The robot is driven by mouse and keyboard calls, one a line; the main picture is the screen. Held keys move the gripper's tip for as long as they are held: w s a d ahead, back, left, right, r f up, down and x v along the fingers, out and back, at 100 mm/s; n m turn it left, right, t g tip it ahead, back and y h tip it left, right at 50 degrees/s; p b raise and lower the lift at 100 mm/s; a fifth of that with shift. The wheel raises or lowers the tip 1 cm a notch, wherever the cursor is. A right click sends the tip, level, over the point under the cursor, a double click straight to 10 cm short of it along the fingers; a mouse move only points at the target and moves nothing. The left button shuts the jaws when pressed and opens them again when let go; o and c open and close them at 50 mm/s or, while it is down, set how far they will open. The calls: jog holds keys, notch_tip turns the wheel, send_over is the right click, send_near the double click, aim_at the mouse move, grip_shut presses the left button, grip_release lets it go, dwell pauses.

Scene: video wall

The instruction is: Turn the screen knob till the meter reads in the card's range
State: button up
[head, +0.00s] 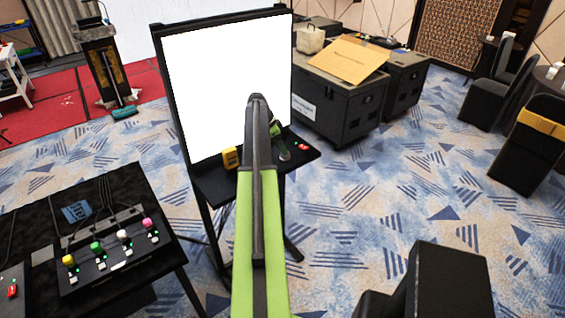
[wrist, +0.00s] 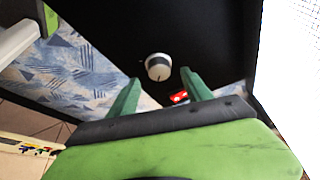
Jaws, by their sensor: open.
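The screen (head: 225,85) is a plain bright white panel in a black frame; I read no figures on it. A pale round knob with a dark pointer line (wrist: 158,67) sits on the black shelf below the screen. My gripper (wrist: 160,77) is open, its two green fingers pointing at the knob, one on either side in the picture. I cannot tell whether they touch it. In the head view my arm hides most of the gripper and part of the shelf. A yellow boxy device (head: 231,158), perhaps the meter, stands on the shelf. I cannot make out the card.
A small red item (head: 301,146) lies on the shelf's right; red also shows near the right finger in the wrist view (wrist: 179,97). A black table (head: 150,200) with coloured knobs stands at left. Black cases (head: 325,100) stand behind.

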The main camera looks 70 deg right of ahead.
jog(key=b+x, duration=0.2)
jog(key=x, duration=0.1)
jog(key=shift+d+f, duration=0.1)
jog(key=shift+f, duration=0.2)
jog(key=shift+r, duration=0.1)
jog(key=shift+c, duration=0.5)
